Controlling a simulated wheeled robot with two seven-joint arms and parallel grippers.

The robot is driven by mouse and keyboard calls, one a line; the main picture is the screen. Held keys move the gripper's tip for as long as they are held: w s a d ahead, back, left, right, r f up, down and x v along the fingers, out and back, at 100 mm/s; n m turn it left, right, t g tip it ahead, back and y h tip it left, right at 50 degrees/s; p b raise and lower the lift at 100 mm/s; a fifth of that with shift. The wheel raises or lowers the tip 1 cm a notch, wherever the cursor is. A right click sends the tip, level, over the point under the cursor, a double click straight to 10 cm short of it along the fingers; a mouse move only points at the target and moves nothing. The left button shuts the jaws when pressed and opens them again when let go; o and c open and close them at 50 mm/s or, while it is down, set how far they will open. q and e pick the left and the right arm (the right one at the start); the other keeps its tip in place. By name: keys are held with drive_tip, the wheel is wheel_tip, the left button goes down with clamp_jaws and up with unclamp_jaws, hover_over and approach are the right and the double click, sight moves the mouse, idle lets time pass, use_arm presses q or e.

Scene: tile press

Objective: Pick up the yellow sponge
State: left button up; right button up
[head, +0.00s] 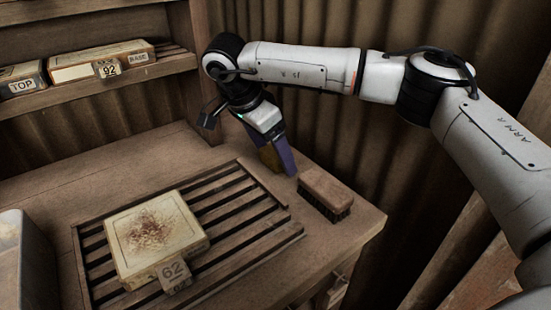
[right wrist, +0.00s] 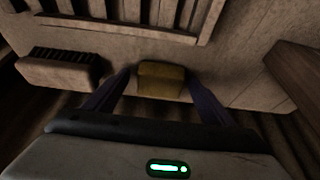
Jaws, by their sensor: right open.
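The yellow sponge (right wrist: 161,80) lies on the table between the two purple fingers of my right gripper (right wrist: 160,92) in the right wrist view. In the head view the sponge (head: 269,158) shows only in part, behind a finger of my right gripper (head: 279,157). The right gripper is open, its fingers on either side of the sponge and pointing down at the table near the back. Whether either finger touches the sponge cannot be told. My left gripper is not in view.
A wooden brush (head: 326,193) lies just right of the right gripper. A slatted rack (head: 238,205) holds a stained tile (head: 154,236) and a block marked 62 (head: 173,274). A shelf (head: 110,84) with boxes is at upper left. A metal container (head: 22,262) stands at far left.

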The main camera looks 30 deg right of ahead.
sight(271, 153)
drive_tip(key=c, duration=1.1)
drive_tip(key=shift+r, duration=0.15)
drive_tip(key=shift+c, duration=0.2)
drive_tip(key=shift+a+r, duration=0.2)
drive_tip(key=shift+r, duration=0.4)
wheel_tip(271, 153, up, 6)
drive_tip(key=shift+f+p, duration=0.25)
drive_tip(key=shift+p, duration=0.4)
drive_tip(key=s+a, duration=0.1)
drive_tip(key=a, duration=0.5)
drive_tip(key=s+a, duration=0.1)
drive_tip(key=a, duration=0.6)
drive_tip(key=a+p, duration=0.1)
drive_tip(key=a, duration=0.5)
drive_tip(key=shift+s+a, duration=0.25)
drive_tip(key=shift+s, duration=0.15)
drive_tip(key=o, duration=0.4)
drive_tip(key=c, duration=0.3)
